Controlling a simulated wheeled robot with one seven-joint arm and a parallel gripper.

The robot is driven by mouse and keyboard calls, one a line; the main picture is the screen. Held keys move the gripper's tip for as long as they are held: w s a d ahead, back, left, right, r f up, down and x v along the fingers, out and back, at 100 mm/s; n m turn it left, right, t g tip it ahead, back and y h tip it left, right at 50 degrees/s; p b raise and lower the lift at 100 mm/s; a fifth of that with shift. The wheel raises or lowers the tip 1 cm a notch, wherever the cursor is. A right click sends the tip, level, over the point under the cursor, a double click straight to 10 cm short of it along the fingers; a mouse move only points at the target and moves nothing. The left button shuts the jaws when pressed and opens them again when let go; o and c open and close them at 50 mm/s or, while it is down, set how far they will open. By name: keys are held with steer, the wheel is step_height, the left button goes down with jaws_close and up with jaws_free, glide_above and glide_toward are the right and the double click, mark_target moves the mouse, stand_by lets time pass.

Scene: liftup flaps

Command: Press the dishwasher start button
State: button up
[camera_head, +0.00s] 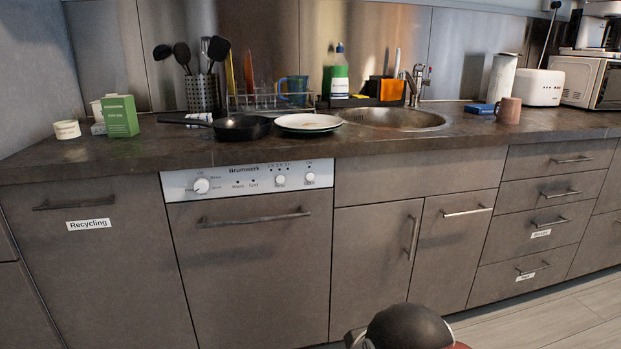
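The dishwasher (262,265) is built in under the counter, left of the middle, with its door shut. Its white control panel (219,191) runs along the top and reads "Brumwerk". A large round dial (201,186) is at the panel's left. Two smaller round controls, a middle one (280,180) and a right one (310,177), are on its right part. The label above the right one seems to read "On"; I cannot tell which is the start button. A dark rounded part of my arm shows at the bottom edge. My gripper is not in view.
A bar handle (254,219) sticks out below the panel. The counter (390,146) overhangs above it, carrying a pan (242,128), plates (308,122) and a green box (120,116). A "Recycling" front (95,265) is to the left; cupboards (378,255) are to the right.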

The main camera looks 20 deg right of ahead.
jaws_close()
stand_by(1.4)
